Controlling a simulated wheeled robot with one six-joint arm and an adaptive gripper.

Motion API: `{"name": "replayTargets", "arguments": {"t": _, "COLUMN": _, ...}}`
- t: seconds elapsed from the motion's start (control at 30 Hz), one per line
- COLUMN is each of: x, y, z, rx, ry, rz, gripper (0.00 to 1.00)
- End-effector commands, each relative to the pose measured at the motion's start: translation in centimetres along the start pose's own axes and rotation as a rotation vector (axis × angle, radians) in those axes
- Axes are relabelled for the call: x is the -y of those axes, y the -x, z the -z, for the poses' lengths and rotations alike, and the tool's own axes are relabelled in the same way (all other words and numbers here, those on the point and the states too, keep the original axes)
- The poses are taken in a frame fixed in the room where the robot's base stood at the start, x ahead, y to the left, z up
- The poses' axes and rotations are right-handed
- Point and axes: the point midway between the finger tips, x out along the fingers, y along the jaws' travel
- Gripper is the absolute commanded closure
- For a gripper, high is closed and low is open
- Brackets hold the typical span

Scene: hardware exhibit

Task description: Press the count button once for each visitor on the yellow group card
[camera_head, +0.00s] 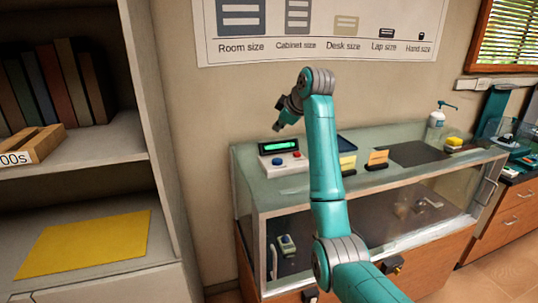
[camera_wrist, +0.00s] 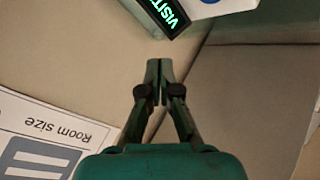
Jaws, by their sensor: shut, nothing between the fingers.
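The counter device (camera_head: 284,163) is a white box on the glass display case, with a lit green display (camera_head: 279,146), a blue button (camera_head: 277,162) and a red button (camera_head: 296,154). Which is the count button cannot be read. The wrist view shows part of its display (camera_wrist: 170,14), reading "VISIT...", at the top edge. My gripper (camera_head: 278,116) is above the device, apart from it; in the wrist view its fingertips (camera_wrist: 159,64) are shut and empty.
An orange card (camera_head: 377,158) stands farther right on the glass case (camera_head: 300,192). A shelf at left holds books and a large yellow sheet (camera_head: 90,243). A size chart hangs behind.

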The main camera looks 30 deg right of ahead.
Motion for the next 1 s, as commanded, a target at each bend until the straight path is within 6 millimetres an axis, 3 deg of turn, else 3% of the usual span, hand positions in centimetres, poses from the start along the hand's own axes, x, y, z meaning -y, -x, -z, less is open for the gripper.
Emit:
{"name": "replayTargets", "arguments": {"t": 0.47, "x": 0.1, "y": -0.2, "z": -0.2, "rx": 0.0, "ry": 0.0, "rz": 0.001, "gripper": 1.0}}
{"name": "replayTargets", "arguments": {"t": 1.0, "x": 3.2, "y": -4.4, "z": -3.2, "rx": 0.001, "ry": 0.0, "rz": 0.001, "gripper": 1.0}}
